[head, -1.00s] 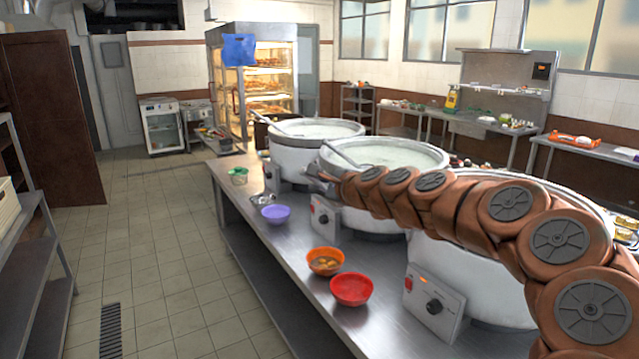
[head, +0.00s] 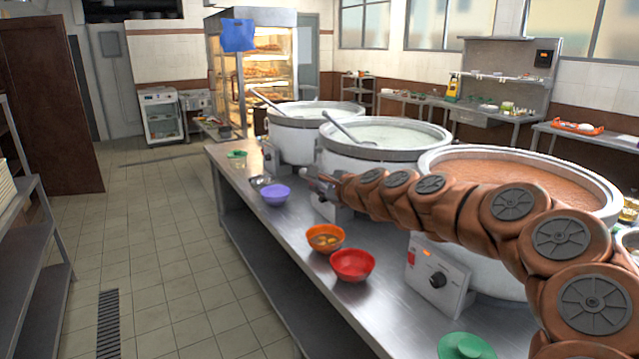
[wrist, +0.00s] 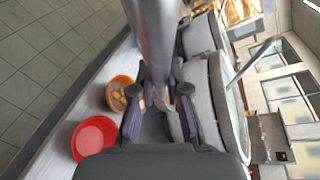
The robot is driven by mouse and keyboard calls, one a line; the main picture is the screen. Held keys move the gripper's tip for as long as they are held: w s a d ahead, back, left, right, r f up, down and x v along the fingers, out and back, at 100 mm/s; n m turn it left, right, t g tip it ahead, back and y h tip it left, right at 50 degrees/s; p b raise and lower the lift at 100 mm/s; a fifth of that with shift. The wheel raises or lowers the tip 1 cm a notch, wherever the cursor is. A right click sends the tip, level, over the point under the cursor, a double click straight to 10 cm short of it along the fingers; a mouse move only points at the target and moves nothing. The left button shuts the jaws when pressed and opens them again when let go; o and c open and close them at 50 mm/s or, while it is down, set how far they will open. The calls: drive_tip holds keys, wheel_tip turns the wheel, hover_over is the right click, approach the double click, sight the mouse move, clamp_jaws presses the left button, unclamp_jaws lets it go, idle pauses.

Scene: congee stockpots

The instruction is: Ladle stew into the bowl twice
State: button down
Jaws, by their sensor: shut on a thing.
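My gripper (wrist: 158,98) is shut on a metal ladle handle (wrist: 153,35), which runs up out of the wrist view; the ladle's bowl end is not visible. In the head view my gripper (head: 318,185) is beside the middle pot, above the counter. The near stockpot (head: 520,170) holds reddish-brown stew, partly behind my arm. An orange bowl (head: 325,238) with yellowish chunks in brown liquid stands on the counter. A red bowl (head: 352,265) beside it looks empty. The wrist view also shows the orange bowl (wrist: 119,93) and red bowl (wrist: 94,138).
Two more stockpots, the middle (head: 385,140) and the far (head: 315,122), hold pale congee, each with a ladle leaning in it. A purple bowl (head: 276,194) stands farther along the counter. A green lid-like object (head: 466,346) lies near the front. The floor at left is clear.

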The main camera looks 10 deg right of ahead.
wheel_tip(320, 180, down, 9)
drive_tip(key=b, duration=0.6)
drive_tip(key=shift+b, duration=0.35)
drive_tip(key=shift+r+b, duration=0.1)
drive_tip(key=shift+b, duration=0.25)
drive_tip(key=shift+f, duration=0.7)
drive_tip(key=shift+d+r+n+p, duration=0.15)
drive_tip(key=shift+n+p, duration=0.15)
drive_tip(key=shift+p, duration=0.25)
drive_tip(key=shift+w+d+n+g+y+p, duration=0.1)
drive_tip(key=shift+d+n+g+y+p, duration=0.1)
drive_tip(key=shift+n+g+p, duration=0.7)
drive_tip(key=shift+d+n+g+y+p, duration=0.15)
drive_tip(key=shift+n+g+p, duration=0.35)
drive_tip(key=shift+p, duration=0.65)
